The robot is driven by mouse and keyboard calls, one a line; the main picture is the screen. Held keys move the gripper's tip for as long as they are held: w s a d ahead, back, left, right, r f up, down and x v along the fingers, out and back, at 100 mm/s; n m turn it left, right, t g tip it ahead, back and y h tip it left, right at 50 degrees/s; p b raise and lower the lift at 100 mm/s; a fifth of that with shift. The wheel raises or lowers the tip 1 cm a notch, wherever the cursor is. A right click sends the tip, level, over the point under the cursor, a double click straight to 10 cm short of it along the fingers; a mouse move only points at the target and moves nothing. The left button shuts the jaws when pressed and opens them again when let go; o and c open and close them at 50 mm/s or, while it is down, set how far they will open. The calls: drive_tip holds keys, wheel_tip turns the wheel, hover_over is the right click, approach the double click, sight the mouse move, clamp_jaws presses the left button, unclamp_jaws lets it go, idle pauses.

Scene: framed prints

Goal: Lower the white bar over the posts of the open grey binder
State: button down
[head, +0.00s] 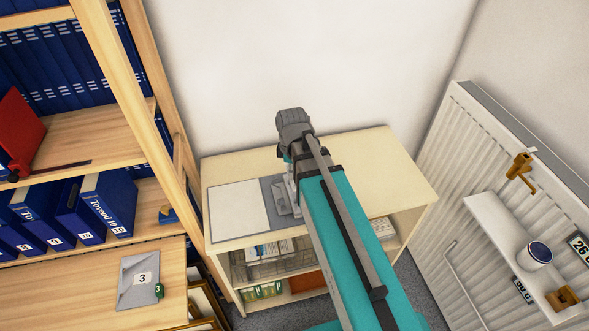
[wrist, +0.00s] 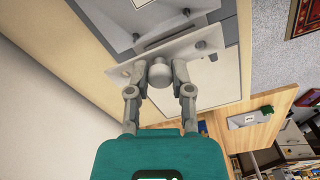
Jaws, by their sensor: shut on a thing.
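The open grey binder (head: 267,188) lies on top of the pale low cabinet in the head view, with a white sheet (head: 238,211) on its left side. Its grey metal mechanism (head: 281,196) shows beside my arm. In the wrist view, the white bar (wrist: 201,44) lies tilted across the picture, with holes near its ends and a round grey knob in the middle. My gripper (wrist: 160,78) is shut on that knob, one finger on each side. My arm hides much of the gripper in the head view.
The cabinet top (head: 375,165) is clear right of my arm. A wall is close behind. A wooden shelf (head: 85,140) with blue binders stands left, and a radiator (head: 460,165) with a small white shelf (head: 500,222) stands right.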

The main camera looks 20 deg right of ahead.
drive_tip(key=shift+f, duration=0.25)
drive_tip(key=b, duration=0.5)
hover_over(292, 193)
drive_tip(key=shift+f, duration=2.15)
drive_tip(key=shift+f+b, duration=1.7)
drive_tip(key=shift+f, duration=0.1)
drive_tip(key=shift+c, duration=2.2)
unclamp_jaws()
drive_tip(key=shift+r, duration=0.1)
drive_tip(key=shift+r+p, duration=3.45)
drive_tip(key=shift+p, duration=0.1)
